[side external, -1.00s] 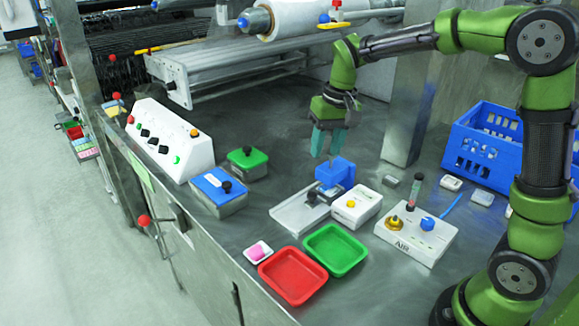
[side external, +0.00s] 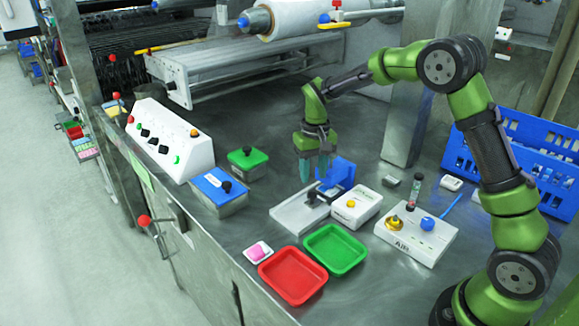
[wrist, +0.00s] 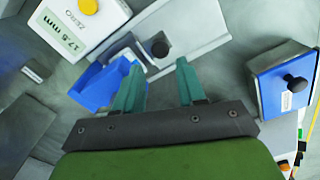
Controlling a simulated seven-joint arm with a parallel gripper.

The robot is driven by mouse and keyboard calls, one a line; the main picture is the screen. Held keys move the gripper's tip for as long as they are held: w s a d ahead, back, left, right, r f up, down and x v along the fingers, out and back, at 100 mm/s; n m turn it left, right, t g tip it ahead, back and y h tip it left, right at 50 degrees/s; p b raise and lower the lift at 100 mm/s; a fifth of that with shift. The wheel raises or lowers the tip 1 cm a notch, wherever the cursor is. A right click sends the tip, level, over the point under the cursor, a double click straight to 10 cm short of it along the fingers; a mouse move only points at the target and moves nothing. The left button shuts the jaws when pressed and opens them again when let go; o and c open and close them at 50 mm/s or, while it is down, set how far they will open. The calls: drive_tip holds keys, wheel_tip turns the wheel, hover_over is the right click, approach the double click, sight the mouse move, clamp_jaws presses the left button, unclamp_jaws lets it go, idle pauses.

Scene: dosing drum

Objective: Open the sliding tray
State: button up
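A pale metal tray-like piece (side external: 297,212) with a dark handle (side external: 314,195) lies on the bench, beside a blue block (side external: 337,174). I take it to be the sliding tray, but cannot tell for sure or see how far it is open.
A white box with a yellow button (side external: 355,207) adjoins on the right. A blue-lidded box with a black knob (side external: 218,188) and a green-lidded box (side external: 247,163) stand left. Red (side external: 292,277) and green (side external: 335,249) trays lie in front. Bare bench lies behind.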

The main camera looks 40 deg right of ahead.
sight(312, 194)
wheel_tip(312, 194, down, 6)
drive_tip(key=shift+f, duration=0.15)
drive_tip(key=shift+c, duration=0.2)
clamp_jaws()
drive_tip(key=shift+a, duration=0.1)
